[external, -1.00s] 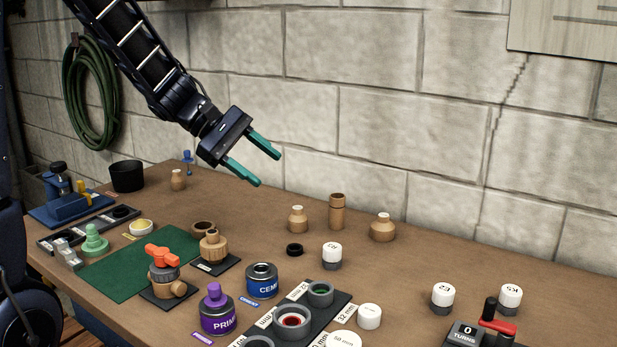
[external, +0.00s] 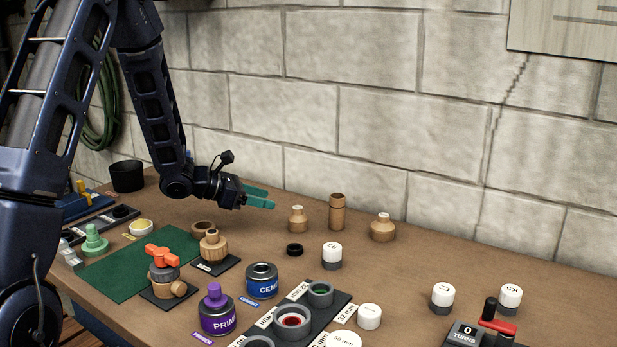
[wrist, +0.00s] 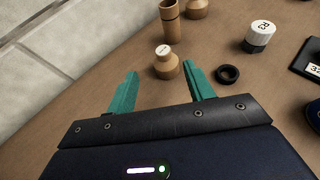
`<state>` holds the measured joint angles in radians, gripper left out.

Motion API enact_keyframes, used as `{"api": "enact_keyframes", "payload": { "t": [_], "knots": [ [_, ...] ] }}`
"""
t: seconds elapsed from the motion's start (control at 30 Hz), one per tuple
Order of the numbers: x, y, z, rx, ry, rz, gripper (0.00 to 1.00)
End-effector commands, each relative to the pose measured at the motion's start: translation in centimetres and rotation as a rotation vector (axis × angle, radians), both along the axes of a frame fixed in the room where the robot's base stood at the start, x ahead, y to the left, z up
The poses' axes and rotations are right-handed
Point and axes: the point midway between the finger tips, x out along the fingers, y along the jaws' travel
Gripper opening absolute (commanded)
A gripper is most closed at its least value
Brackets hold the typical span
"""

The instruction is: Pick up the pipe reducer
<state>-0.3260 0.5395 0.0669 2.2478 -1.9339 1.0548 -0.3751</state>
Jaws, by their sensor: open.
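A tan, wood-coloured reducer-shaped fitting with a narrow pale-topped neck (external: 298,220) stands upright on the bench; a similar, wider one (external: 382,229) stands further right. I cannot tell for certain which is the pipe reducer. My gripper (external: 269,198) is low over the bench, open and empty, just left of the nearer fitting and pointing toward it. In the wrist view the nearer fitting (wrist: 166,65) stands ahead, between the lines of the two green fingers (wrist: 160,72), apart from both. The wider fitting (wrist: 196,8) is cut off at the top edge.
A tall tan cylinder (external: 337,213) stands behind the nearer fitting, close to the wall. A black ring (external: 294,250) and a white-topped cap (external: 332,253) are in front. Purple (external: 217,316) and blue (external: 261,281) cans stand nearer. The bench right of the wider fitting is mostly clear.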

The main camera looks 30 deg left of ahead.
Motion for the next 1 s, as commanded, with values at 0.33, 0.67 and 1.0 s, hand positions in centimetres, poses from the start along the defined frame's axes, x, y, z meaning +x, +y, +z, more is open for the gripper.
{"api": "enact_keyframes", "payload": {
  "t": [0.33,0.67,1.0],
  "knots": [
    [3.1,-2.6,-1.7,0.001,0.000,-0.004,0.53],
    [4.6,-4.0,-2.9,0.000,0.000,-0.004,0.53],
    [7.1,-6.2,-4.8,0.002,-0.001,-0.003,0.53]
  ]
}}
